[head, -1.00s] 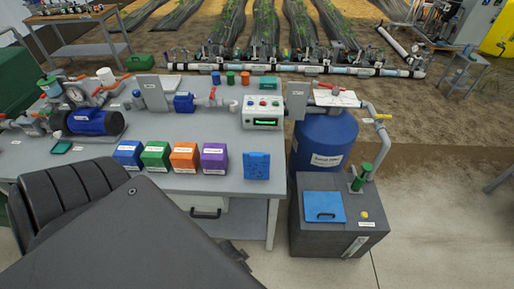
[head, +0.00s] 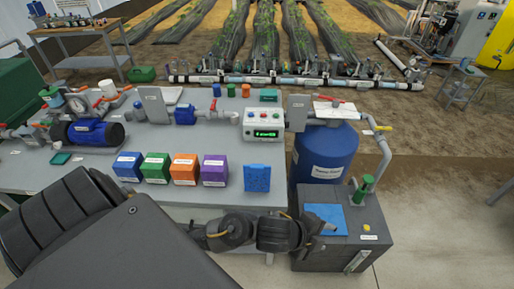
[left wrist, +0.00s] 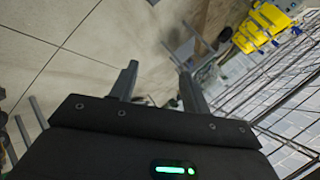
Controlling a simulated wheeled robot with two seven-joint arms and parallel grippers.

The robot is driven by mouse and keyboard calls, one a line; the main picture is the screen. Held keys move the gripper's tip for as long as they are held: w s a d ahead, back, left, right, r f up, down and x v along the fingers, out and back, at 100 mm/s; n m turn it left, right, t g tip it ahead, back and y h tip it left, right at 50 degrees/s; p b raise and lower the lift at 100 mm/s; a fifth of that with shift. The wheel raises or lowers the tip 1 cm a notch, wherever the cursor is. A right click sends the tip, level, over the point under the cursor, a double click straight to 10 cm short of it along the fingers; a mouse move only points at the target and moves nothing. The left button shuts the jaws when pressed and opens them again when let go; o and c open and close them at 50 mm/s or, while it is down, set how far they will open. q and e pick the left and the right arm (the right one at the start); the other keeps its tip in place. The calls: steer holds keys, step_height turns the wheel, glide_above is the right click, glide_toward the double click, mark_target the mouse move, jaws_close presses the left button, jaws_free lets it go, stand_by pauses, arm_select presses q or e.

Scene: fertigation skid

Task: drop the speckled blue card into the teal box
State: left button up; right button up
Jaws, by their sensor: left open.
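The speckled blue card (head: 257,178) stands upright at the front edge of the grey bench, right of the purple box. A small teal box (head: 268,95) sits at the back of the bench, behind the white control box. A flat dark-teal item (head: 60,158) lies at the bench's left; I cannot tell if it is a box. My left gripper (head: 328,228) is over the grey tank's blue lid panel, right of and nearer than the card. In the left wrist view my left gripper (left wrist: 158,70) is open, with nothing between its fingers. My right gripper is not in view.
Blue (head: 128,167), green (head: 156,168), orange (head: 185,169) and purple (head: 214,171) boxes line the bench front. A control box (head: 264,124) stands behind the card. A blue filter tank (head: 323,155) and grey tank (head: 362,222) stand right of the bench.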

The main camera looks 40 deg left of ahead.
arm_select(q)
steer(key=w+d+r+m+g+h, duration=0.1)
steer(key=w+d+m+h, duration=0.2)
steer(key=m, duration=0.7)
steer(key=m+g+y, duration=0.8)
steer(key=m, duration=0.9)
glide_toward(257, 172)
steer(key=shift+w+a+f, duration=0.15)
steer(key=shift+w+f, duration=0.05)
steer(key=shift+f, duration=0.15)
step_height(257, 172, down, 6)
steer(key=shift+w+r, duration=0.1)
steer(key=shift+r, duration=0.05)
steer(key=shift+p, duration=0.3)
step_height(257, 172, down, 5)
steer(key=shift+a+f+p, duration=0.1)
steer(key=shift+p, duration=1)
jaws_close()
